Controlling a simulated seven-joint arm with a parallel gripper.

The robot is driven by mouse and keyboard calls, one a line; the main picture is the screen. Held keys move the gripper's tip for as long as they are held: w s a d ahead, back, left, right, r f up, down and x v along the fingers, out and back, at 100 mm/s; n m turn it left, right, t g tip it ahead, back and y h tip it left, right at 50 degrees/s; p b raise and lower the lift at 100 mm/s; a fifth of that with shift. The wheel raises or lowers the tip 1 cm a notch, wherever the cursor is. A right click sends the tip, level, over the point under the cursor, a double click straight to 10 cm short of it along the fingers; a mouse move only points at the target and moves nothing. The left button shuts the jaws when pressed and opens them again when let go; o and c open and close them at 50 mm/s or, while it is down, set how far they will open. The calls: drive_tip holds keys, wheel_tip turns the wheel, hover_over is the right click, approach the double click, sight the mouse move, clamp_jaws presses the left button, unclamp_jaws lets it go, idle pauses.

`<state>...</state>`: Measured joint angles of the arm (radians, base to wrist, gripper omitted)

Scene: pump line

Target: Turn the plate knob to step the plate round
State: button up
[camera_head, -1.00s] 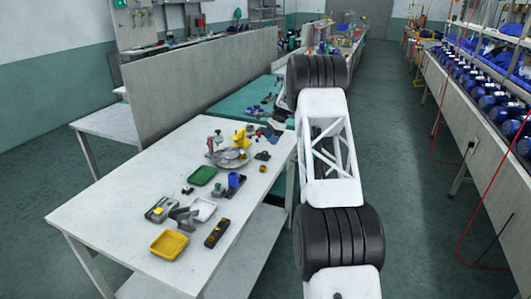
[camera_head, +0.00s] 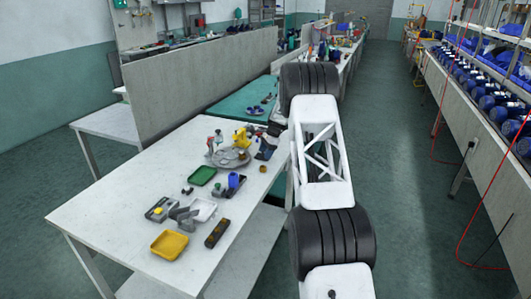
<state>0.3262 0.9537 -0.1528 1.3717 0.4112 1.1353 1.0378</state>
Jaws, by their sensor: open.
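The round grey plate (camera_head: 231,158) lies near the far right end of the white table, with small parts on it. A yellow fixture (camera_head: 240,138) stands at its back edge and a grey and red post (camera_head: 213,144) at its left. The plate knob is too small to make out for sure. My gripper (camera_head: 265,149) is a small dark shape just right of the plate, at the end of my arm. It is open and appears apart from the plate. My gripper hides part of the tabletop there.
A small brown cylinder (camera_head: 263,169) stands in front of my gripper. Nearer are a green tray (camera_head: 202,175), a blue part (camera_head: 234,181), a white tray (camera_head: 203,210), a yellow tray (camera_head: 169,245) and a black tool (camera_head: 217,233). The table's near left is clear.

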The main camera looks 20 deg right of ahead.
drive_tip(key=c, duration=0.9)
drive_tip(key=shift+n, duration=0.5)
drive_tip(key=n+g, duration=0.1)
drive_tip(key=n, duration=0.2)
drive_tip(key=shift+w+n+g, duration=0.1)
drive_tip(key=shift+n+g, duration=0.3)
drive_tip(key=n, duration=0.2)
drive_tip(key=n+g+h, duration=0.1)
drive_tip(key=n, duration=0.1)
drive_tip(key=shift+a+g, duration=0.1)
drive_tip(key=shift+g, duration=0.2)
drive_tip(key=n+h, duration=0.1)
drive_tip(key=n, duration=0.4)
drive_tip(key=shift+w+g+h, duration=0.1)
drive_tip(key=shift+g+h, duration=0.3)
drive_tip(key=shift+a+n+h, duration=0.1)
drive_tip(key=shift+n+h, duration=0.7)
drive_tip(key=shift+n, duration=1.2)
